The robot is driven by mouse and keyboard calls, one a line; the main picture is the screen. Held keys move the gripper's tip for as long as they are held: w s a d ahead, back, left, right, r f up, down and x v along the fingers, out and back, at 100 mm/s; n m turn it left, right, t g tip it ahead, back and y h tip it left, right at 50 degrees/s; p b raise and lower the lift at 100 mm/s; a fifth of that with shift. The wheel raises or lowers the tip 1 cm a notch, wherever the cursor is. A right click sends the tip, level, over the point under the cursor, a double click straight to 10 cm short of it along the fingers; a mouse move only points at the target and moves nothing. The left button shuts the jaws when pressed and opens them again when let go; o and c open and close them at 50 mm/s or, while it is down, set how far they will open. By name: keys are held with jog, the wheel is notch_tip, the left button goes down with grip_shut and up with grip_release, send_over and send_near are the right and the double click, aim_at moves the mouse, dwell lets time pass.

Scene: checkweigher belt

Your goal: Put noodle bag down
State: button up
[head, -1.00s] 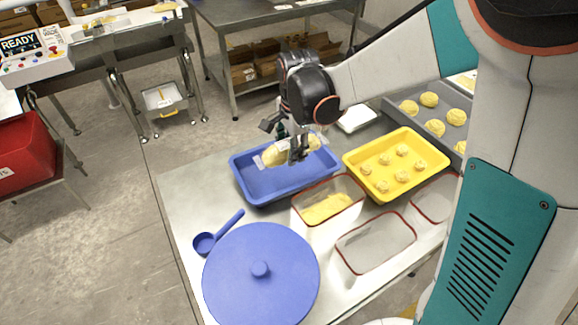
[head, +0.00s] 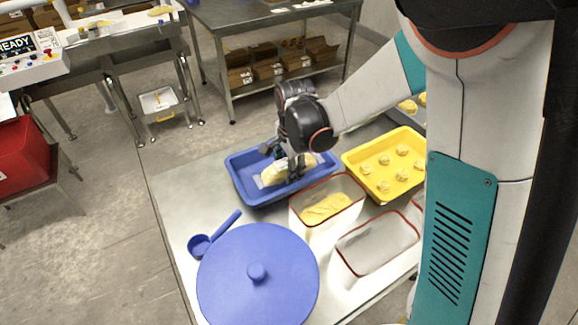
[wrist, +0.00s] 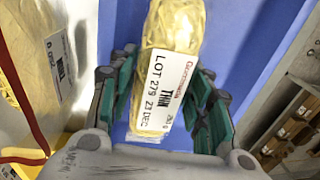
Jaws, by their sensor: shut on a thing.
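The noodle bag (head: 272,174) is yellow and clear with a white label. In the wrist view the noodle bag (wrist: 168,55) lies between my gripper's fingers, its label reading LOT 279. My gripper (head: 292,168) is shut on the bag, inside the outline of the blue tray (head: 240,191) on the steel table. In the wrist view my gripper (wrist: 163,100) has green-sided fingers on both sides of the bag, with blue tray floor around it. Whether the bag's underside touches the tray floor is hidden.
A red-rimmed container (head: 310,219) with yellow contents stands close to the blue tray. A yellow tray (head: 352,168) with noodle nests is to its right. A large blue lid (head: 230,285) and a blue scoop (head: 199,244) lie in front. An empty clear container (head: 372,247) stands front right.

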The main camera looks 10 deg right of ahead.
jog(key=shift+f+b, duration=0.3)
jog(key=shift+f, duration=0.15)
jog(key=shift+f, duration=0.15)
jog(key=o, duration=1)
jog(key=shift+c, duration=0.2)
notch_tip(320, 180, up, 13)
jog(key=s+p, duration=0.1)
jog(key=p, duration=0.4)
jog(key=s+d+r+n+t, duration=0.3)
jog(key=s+d+r+n, duration=0.2)
jog(key=s+n, duration=0.2)
jog(key=s+d+r+n+t, duration=0.3)
jog(key=s+d+r+n, duration=0.2)
jog(key=s, duration=0.7)
jog(key=shift+s+d+n, duration=0.15)
jog(key=shift+d+n, duration=0.6)
jog(key=shift+n, duration=0.15)
